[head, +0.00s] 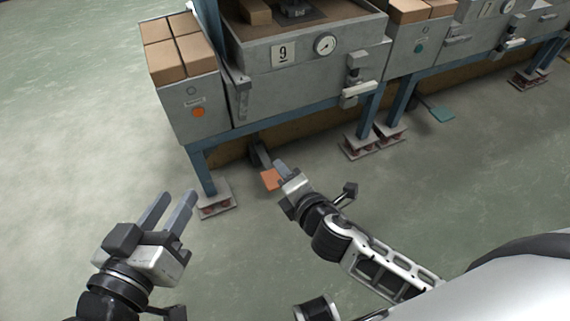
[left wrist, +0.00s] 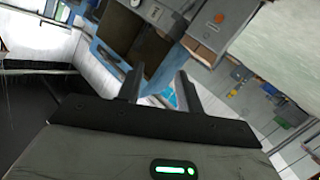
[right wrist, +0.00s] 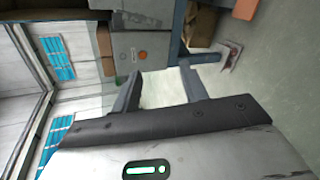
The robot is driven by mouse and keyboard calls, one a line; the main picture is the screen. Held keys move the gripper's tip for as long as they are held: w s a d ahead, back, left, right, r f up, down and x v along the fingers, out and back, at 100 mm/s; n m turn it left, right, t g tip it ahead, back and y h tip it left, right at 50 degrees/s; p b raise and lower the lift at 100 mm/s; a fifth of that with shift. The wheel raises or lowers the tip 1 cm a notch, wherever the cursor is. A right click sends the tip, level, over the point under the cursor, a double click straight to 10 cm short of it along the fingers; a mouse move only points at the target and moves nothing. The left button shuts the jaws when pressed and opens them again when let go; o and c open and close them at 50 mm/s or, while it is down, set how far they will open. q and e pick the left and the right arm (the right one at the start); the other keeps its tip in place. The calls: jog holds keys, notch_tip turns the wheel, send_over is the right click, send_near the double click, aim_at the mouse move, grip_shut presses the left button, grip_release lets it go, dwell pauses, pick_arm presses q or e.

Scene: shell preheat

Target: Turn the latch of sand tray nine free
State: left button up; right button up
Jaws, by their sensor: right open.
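Sand tray nine (head: 300,92) is a grey metal box with a "9" plate (head: 283,54) and a round gauge on its front. Its latch (head: 357,90) is at the right end of the front, with a pale handle bar lying roughly level. My left gripper (head: 176,200) is open and empty, low at the left and well away from the tray. My right gripper (head: 281,171) is open and empty, below and in front of the tray, apart from the latch. The latch cannot be made out in either wrist view.
An orange pedal (head: 270,179) is on the floor beside my right gripper. A grey cabinet (head: 193,108) with an orange button and boxes on top adjoins the tray's left. Blue legs (head: 202,168) stand on padded feet.

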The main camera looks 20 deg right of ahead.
jog(key=shift+s+r+m, duration=0.1)
jog(key=shift+s+m, duration=0.3)
